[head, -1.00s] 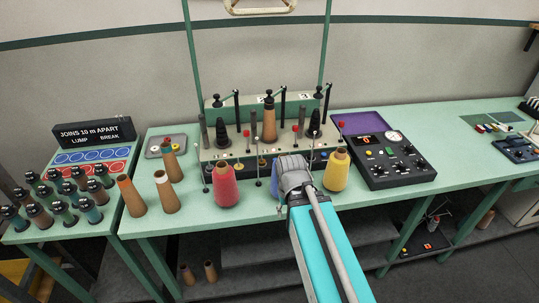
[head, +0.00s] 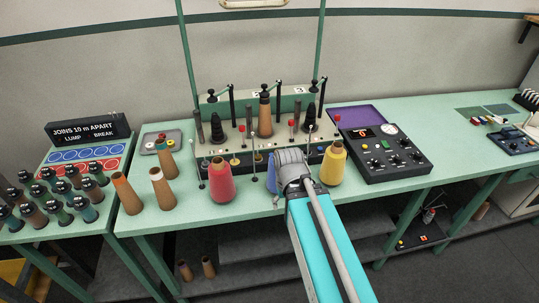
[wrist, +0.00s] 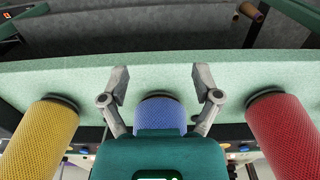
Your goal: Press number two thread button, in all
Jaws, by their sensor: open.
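My gripper (wrist: 160,82) is open, its two fingers spread on either side of a blue thread cone (wrist: 160,112) and apart from it. In the head view my wrist hides most of the blue cone (head: 271,176). A red cone (head: 221,182) stands to the left and a yellow cone (head: 333,164) to the right. Behind them is a winding machine (head: 222,148) with small coloured buttons along its front, including a yellow one (head: 234,162). My wrist covers part of that row. A "3" plate (head: 299,90) shows on top; I cannot tell which button is number two.
A dark control box (head: 385,153) with dials and a green button lies right of the yellow cone. A rack of dark-topped spools (head: 62,196) is further left.

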